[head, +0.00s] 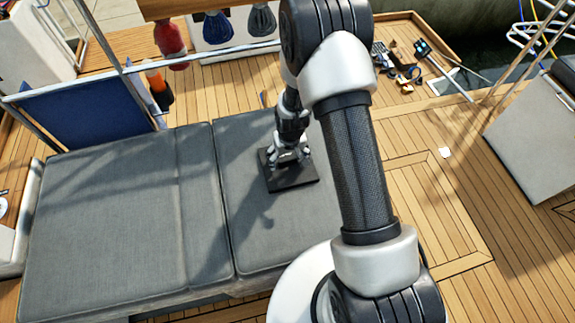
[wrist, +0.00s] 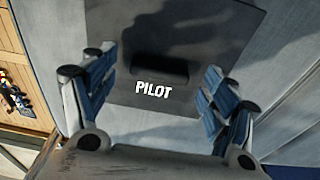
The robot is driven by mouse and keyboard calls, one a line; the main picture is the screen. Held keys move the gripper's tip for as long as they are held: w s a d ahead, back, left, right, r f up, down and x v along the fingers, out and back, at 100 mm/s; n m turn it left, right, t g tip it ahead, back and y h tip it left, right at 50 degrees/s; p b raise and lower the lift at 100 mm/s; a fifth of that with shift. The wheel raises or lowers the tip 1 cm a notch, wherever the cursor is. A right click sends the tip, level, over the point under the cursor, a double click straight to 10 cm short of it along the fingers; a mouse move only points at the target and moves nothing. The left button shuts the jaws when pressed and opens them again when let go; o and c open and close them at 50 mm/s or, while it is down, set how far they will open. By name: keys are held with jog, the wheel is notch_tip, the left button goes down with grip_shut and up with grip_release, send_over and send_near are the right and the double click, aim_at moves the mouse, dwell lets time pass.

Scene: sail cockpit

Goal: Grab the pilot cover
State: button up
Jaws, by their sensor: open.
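The pilot cover is a dark flat square panel (head: 293,180) lying on the grey cushion in the head view. The wrist view shows the cover (wrist: 195,30) with white "PILOT" lettering and a dark raised or recessed bar above the lettering; I cannot tell which. My gripper (head: 289,157) is over the cover, pointing down. In the wrist view its two blue-padded fingers (wrist: 157,72) are spread apart on either side of the bar, with nothing between them. Whether the fingertips touch the cover is unclear.
The grey cushion (head: 110,215) is bare left of the cover. A red item (head: 170,40) and dark items hang under a ledge at the back. An orange item (head: 157,84) stands near a blue panel (head: 85,110). Tools (head: 400,68) lie on the wooden deck at back right.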

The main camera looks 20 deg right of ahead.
jog(key=shift+f, duration=0.3)
jog(key=shift+r, duration=0.1)
jog(key=c, duration=1.2)
jog(key=shift+o, duration=0.2)
